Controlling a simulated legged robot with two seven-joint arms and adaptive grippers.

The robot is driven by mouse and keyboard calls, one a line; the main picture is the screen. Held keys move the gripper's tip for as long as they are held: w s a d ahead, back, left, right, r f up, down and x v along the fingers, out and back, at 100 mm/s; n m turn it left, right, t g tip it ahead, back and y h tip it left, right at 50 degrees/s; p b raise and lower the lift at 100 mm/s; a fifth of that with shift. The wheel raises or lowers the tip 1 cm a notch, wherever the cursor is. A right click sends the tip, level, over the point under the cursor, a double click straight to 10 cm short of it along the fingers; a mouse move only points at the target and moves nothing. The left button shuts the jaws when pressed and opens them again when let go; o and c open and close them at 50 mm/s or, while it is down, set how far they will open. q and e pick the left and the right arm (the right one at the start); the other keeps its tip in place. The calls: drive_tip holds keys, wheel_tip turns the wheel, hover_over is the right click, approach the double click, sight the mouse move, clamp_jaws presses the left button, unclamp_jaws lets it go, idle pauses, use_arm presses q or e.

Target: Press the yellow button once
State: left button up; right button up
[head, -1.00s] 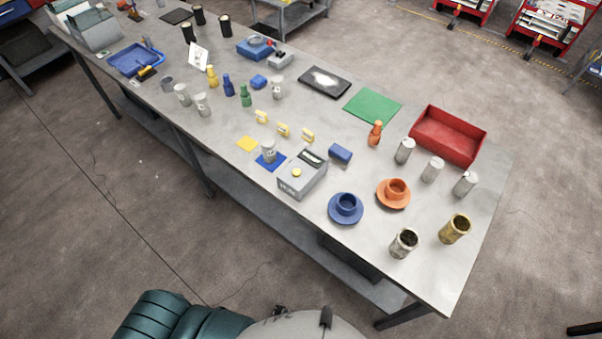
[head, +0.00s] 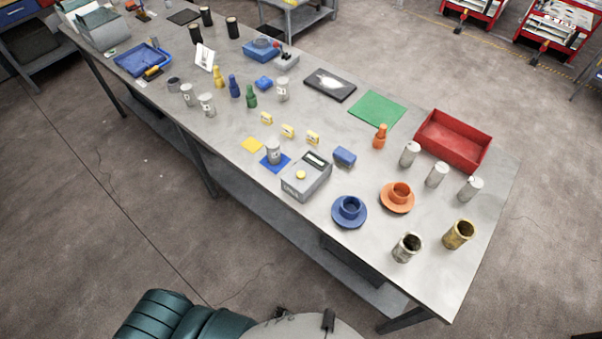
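The yellow button (head: 300,175) is a small round cap on top of a grey box (head: 306,184) with a dark slot or display. The box stands near the front edge of the long grey table (head: 240,190), about mid-picture. Nothing touches the button. Neither of my grippers shows in the head view.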

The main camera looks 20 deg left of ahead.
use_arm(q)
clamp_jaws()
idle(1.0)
